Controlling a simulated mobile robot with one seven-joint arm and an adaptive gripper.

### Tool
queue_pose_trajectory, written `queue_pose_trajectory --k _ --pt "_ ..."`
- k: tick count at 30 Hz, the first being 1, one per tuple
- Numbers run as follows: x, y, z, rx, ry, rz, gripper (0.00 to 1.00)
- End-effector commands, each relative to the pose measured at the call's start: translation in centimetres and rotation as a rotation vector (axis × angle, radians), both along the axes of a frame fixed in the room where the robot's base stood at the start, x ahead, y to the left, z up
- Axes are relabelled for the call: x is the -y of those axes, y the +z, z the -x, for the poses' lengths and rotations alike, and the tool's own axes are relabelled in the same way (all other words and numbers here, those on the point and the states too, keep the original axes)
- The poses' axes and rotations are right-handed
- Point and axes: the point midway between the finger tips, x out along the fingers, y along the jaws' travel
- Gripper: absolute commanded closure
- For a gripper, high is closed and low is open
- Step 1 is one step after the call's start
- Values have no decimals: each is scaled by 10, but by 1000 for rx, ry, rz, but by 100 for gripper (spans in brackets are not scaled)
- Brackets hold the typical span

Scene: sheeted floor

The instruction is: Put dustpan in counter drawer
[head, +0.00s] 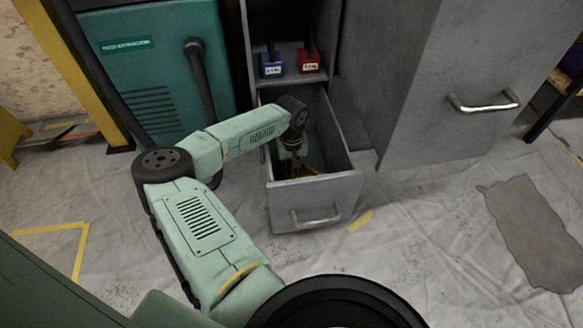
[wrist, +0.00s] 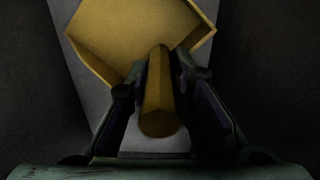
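The counter drawer (head: 315,200) stands pulled open, low in the grey counter, with a metal bar handle on its front. My gripper (head: 290,168) reaches down into the open drawer in the head view. In the wrist view a yellow dustpan (wrist: 125,35) lies ahead, with its handle pointing back toward me between my gripper's fingers (wrist: 160,85). The fingers are close along both sides of the handle and appear to grip it. Only a small yellow part of the dustpan shows inside the drawer in the head view; my arm and the drawer front hide the rest.
A blue weight (head: 271,66) and a red weight (head: 308,62) sit on the shelf above the drawer. A teal extractor machine (head: 155,65) with a hose stands left. A grey cabinet door with a handle (head: 484,103) is at right.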

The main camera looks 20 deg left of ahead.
Motion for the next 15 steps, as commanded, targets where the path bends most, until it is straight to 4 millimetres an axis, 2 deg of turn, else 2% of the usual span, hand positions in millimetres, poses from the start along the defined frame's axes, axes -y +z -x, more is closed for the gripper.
queue_pose_trajectory --k 9,15 --pt "0 0 0 0 0 0 60" --pt "0 0 0 0 0 0 60"
